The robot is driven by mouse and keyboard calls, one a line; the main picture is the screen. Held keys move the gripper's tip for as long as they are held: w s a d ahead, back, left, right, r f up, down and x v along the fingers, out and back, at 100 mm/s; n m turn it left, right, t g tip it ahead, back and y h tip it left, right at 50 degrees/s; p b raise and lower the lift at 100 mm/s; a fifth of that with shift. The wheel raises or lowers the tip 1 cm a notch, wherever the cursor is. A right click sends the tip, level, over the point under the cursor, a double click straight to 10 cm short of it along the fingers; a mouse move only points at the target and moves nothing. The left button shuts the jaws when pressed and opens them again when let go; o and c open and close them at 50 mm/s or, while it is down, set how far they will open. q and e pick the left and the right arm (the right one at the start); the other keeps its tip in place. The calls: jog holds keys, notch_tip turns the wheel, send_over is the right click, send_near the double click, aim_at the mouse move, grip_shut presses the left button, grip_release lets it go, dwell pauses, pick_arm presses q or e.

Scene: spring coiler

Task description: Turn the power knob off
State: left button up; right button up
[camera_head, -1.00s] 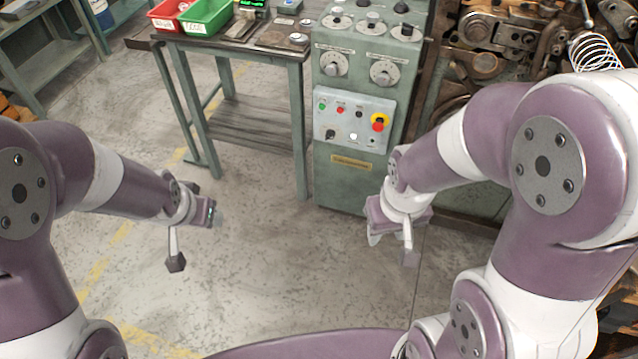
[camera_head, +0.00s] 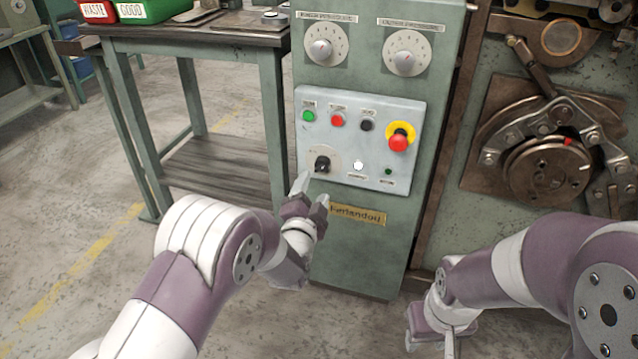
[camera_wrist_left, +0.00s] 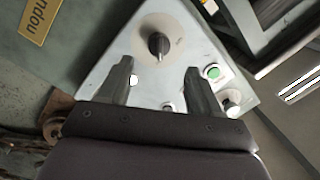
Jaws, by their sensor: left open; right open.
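The power knob (camera_head: 322,164) is a black rotary knob on a pale round plate at the lower left of the light grey control panel (camera_head: 350,180). My left gripper (camera_head: 314,188) is open and empty just below the knob in the head view, its fingers pointing up toward the panel. In the left wrist view the knob (camera_wrist_left: 159,44) sits ahead of and between the two open fingertips (camera_wrist_left: 160,72), apart from them. My right gripper (camera_head: 432,338) hangs low at the right, away from the panel; its fingers are partly cut off by the frame edge.
Green (camera_head: 309,115), red (camera_head: 337,120) and black (camera_head: 367,125) buttons and a red emergency stop (camera_head: 398,142) sit near the knob. Two dials (camera_head: 326,52) are above. A workbench (camera_head: 215,35) stands to the left, and coiler machinery (camera_head: 545,165) to the right.

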aim_at(319, 170)
pick_arm(q)
jog(key=w, duration=0.2)
jog(key=w+d+b, duration=0.1)
jog(key=w, duration=0.1)
jog(key=w+b, duration=0.1)
jog(key=w, duration=0.2)
jog(key=shift+d+f, duration=0.15)
jog(key=shift+f, duration=0.1)
jog(key=shift+w+r, duration=0.15)
jog(key=shift+w, duration=0.25)
jog(key=c, duration=1)
